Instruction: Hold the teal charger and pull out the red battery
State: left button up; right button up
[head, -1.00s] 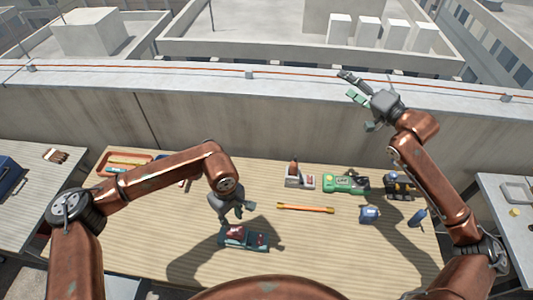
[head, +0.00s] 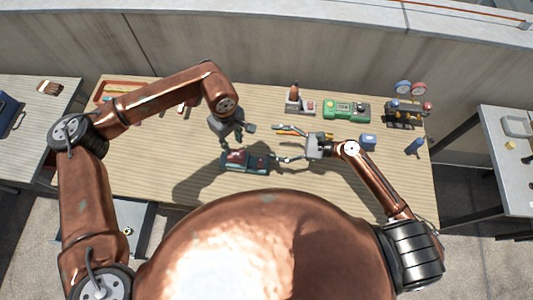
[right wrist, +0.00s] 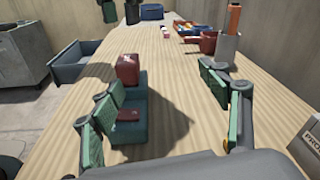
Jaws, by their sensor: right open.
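The teal charger (head: 258,163) lies near the front of the wooden bench in the head view. The red battery (head: 237,155) sits on its left part. In the right wrist view the battery (right wrist: 128,70) stands up from the charger (right wrist: 140,122). My left gripper (head: 238,134) hangs just behind and above the charger; its fingers are too small to judge. My right gripper (head: 283,145) is open and empty, reaching in from the right with its fingers toward the charger's right side. In the right wrist view its green-padded fingers (right wrist: 168,105) are spread wide, the left one close to the charger.
An orange tray (head: 118,86) lies back left. The bench front left is clear.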

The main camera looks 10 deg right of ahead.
jog(key=shift+m+g+y, duration=0.3)
jog(key=shift+m+y, duration=0.6)
jog(key=s+a, duration=0.4)
jog(key=shift+s, duration=0.1)
jog(key=shift+s+a+f, duration=0.1)
jog(key=shift+a+f, duration=0.05)
jog(key=shift+f, duration=0.1)
send_near(248, 161)
jog(key=a, duration=0.2)
jog(key=w+r, duration=0.1)
jog(key=shift+a, duration=0.4)
jog(key=x, duration=0.7)
jog(key=shift+a+f, duration=0.2)
jog(key=shift+f, duration=0.15)
